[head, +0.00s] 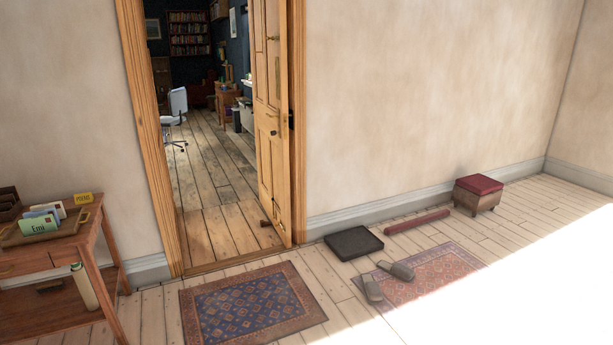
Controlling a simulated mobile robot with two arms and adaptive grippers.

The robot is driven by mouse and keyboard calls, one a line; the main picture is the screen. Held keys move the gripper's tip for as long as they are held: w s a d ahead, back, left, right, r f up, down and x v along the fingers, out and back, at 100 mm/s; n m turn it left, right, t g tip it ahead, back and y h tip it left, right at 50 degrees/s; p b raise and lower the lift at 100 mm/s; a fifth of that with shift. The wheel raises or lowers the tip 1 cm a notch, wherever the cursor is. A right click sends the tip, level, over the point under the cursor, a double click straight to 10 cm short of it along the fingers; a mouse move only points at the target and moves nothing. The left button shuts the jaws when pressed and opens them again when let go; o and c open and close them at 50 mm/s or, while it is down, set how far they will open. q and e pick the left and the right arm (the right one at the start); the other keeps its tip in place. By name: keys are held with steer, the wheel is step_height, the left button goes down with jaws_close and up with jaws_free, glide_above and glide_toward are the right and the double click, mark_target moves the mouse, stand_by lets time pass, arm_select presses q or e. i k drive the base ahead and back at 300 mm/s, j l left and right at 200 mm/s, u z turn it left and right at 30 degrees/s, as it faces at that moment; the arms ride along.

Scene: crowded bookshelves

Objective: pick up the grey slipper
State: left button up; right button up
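Two grey-brown slippers lie on the left part of a reddish patterned rug on the floor, right of centre in the head view. One slipper (372,287) is nearer, at the rug's left edge. The other slipper (401,271) is a little farther back and to the right. They lie apart from each other at different angles, and nothing covers them. Neither of my grippers shows in the head view.
The reddish rug (440,270) lies near a black flat box (353,243), a red roll (417,222) and a red-topped stool (478,194). A blue rug (250,305) lies before the open door (272,120). A wooden table (60,255) stands left. Floor at right is clear, brightly lit.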

mark_target(374, 295)
steer(key=i+u, duration=0.4)
steer(key=i, duration=1.4)
steer(key=l, duration=0.05)
